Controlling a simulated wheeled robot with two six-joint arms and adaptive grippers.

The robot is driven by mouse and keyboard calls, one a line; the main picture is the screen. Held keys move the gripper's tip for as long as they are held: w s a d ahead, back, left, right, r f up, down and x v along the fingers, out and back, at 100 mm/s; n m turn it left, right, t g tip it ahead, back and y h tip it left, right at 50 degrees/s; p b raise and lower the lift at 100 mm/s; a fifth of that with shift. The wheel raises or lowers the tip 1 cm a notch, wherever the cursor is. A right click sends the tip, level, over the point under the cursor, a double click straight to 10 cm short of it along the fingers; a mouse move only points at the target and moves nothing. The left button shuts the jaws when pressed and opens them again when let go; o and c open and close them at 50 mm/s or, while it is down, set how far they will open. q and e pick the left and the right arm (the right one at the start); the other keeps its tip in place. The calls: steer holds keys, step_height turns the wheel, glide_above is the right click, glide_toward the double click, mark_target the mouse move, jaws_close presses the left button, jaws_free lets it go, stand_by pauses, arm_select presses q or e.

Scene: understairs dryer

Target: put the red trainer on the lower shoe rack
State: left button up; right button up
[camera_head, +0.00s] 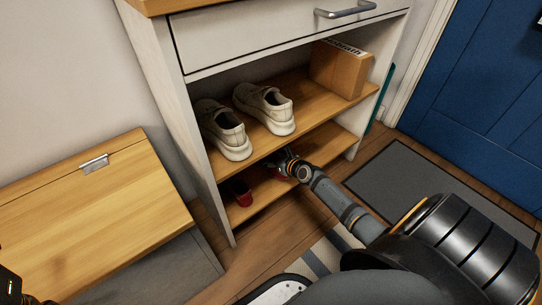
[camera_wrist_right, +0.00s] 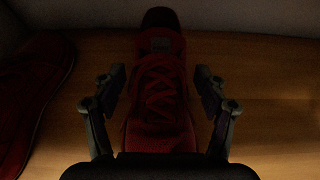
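In the right wrist view a red trainer (camera_wrist_right: 158,95) with red laces lies on the wooden lower shelf (camera_wrist_right: 265,100), its length running away from me. My right gripper (camera_wrist_right: 160,88) is open around it, one finger on each side, with small gaps visible. A second red shoe (camera_wrist_right: 30,95) lies to the left. In the head view my right gripper (camera_head: 285,166) reaches into the lower shelf (camera_head: 262,196) and hides most of the trainer there. The other red shoe (camera_head: 240,193) shows left of it. A dark part of my left arm shows at the lower-left edge; its fingertips cannot be made out.
White trainers (camera_head: 265,108) and a cardboard box (camera_head: 340,70) stand on the upper shelf (camera_head: 305,97), close above my right gripper. A cabinet side panel (camera_head: 170,110) bounds the left. A wooden-topped bench (camera_head: 90,215) stands at left. A grey mat (camera_head: 400,175) lies by the blue door (camera_head: 480,85).

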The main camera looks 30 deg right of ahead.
steer(key=shift+r, duration=0.25)
steer(key=p+v, duration=0.5)
steer(key=v, duration=0.5)
steer(key=shift+s+r+p, duration=0.1)
steer(key=shift+s+p, duration=0.25)
steer(key=shift+p, duration=0.05)
steer(key=shift+s+r, duration=0.15)
steer(key=shift+s, duration=0.45)
